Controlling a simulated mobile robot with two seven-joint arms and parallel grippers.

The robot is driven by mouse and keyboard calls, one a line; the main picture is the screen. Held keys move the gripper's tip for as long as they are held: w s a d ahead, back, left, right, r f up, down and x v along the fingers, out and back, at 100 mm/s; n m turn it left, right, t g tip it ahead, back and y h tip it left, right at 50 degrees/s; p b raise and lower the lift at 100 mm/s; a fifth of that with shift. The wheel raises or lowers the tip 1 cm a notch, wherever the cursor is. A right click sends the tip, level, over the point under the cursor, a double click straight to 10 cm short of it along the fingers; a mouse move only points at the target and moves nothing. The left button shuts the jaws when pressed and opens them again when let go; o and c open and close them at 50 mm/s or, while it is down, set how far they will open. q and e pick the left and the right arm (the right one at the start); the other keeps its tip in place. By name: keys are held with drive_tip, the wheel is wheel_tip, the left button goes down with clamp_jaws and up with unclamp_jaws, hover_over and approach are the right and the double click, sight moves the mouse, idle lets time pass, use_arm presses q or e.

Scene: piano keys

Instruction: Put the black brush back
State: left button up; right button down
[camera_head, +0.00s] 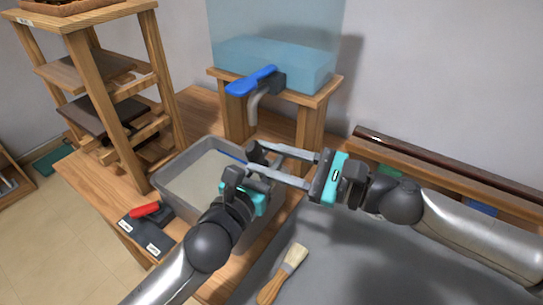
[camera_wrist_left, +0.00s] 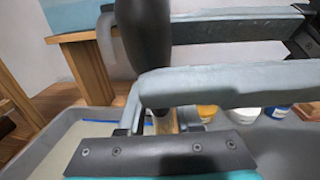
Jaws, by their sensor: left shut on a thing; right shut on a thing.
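The black brush (camera_wrist_left: 145,45) shows its dark, thick handle upright in the left wrist view, with a paler part below it. My right gripper (camera_head: 257,158) reaches in from the right, and its two long grey fingers are shut on the handle, one on each side. My left gripper (camera_head: 240,182) is just below and in front, above the grey bin, and is shut on the lower part of the same brush. Its fingertips and the brush's lower end are mostly hidden. In the head view the brush is largely covered by the grippers.
The grey bin (camera_head: 172,201) stands under the grippers. A wooden-handled brush (camera_head: 283,274) lies on the grey surface in front. A red-handled item (camera_head: 150,210) and a wooden shelf (camera_head: 98,85) are at left.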

use_arm(q)
drive_tip(key=shift+s+d, duration=0.15)
drive_tip(key=shift+d, duration=0.1)
clamp_jaws()
drive_tip(key=shift+a, duration=0.1)
use_arm(e)
drive_tip(key=shift+c, duration=2.1)
unclamp_jaws()
drive_tip(key=shift+d, duration=0.1)
